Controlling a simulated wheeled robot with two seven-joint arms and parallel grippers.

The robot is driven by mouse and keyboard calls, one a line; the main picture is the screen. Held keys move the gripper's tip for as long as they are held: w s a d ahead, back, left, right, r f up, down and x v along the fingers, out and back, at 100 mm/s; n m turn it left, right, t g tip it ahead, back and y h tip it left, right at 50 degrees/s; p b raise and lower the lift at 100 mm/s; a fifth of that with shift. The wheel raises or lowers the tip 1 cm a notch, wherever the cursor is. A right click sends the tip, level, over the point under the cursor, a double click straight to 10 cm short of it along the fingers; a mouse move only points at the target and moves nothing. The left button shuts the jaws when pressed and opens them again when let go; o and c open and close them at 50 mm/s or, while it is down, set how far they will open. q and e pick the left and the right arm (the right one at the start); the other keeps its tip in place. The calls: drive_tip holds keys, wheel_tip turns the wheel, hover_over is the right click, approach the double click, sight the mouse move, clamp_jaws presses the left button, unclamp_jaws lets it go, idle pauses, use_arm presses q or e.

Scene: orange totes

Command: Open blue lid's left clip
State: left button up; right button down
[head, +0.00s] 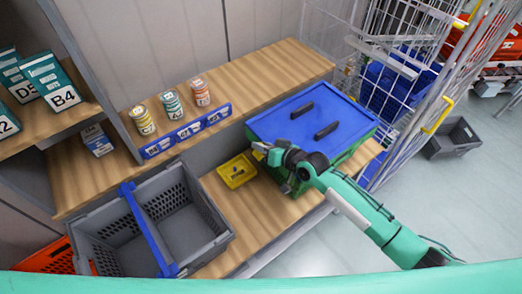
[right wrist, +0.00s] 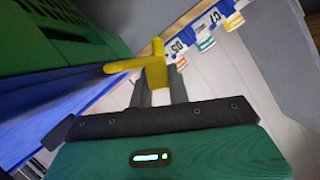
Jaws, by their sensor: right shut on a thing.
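The blue lid (head: 285,122) with two dark handles lies on a green tote (head: 345,155) on the wooden bench. The lid's blue edge (right wrist: 70,110) and the green tote wall (right wrist: 50,35) also show in the right wrist view. My right gripper (head: 262,150) is at the lid's left side in the head view. In the right wrist view its fingers (right wrist: 157,88) are shut on a yellow clip (right wrist: 155,66) at the lid's edge. Whether the clip is latched I cannot tell. My left gripper is not in view.
A small yellow box (head: 237,171) sits on the bench close left of my right gripper. A grey crate (head: 215,225) with a blue bar stands further left. Several cans stand on the shelf behind blue label strips (head: 187,131). A wire cage (head: 405,75) is at right.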

idle(0.5)
drive_tip(key=c, duration=1.3)
unclamp_jaws()
drive_tip(key=shift+w, duration=0.1)
drive_tip(key=shift+d, duration=0.1)
drive_tip(key=shift+s+d+r+b, duration=0.1)
drive_tip(key=shift+s+d+b, duration=0.2)
drive_tip(key=shift+d+b, duration=0.05)
drive_tip(key=shift+b+v, duration=1.9)
drive_tip(key=shift+v, duration=4.55)
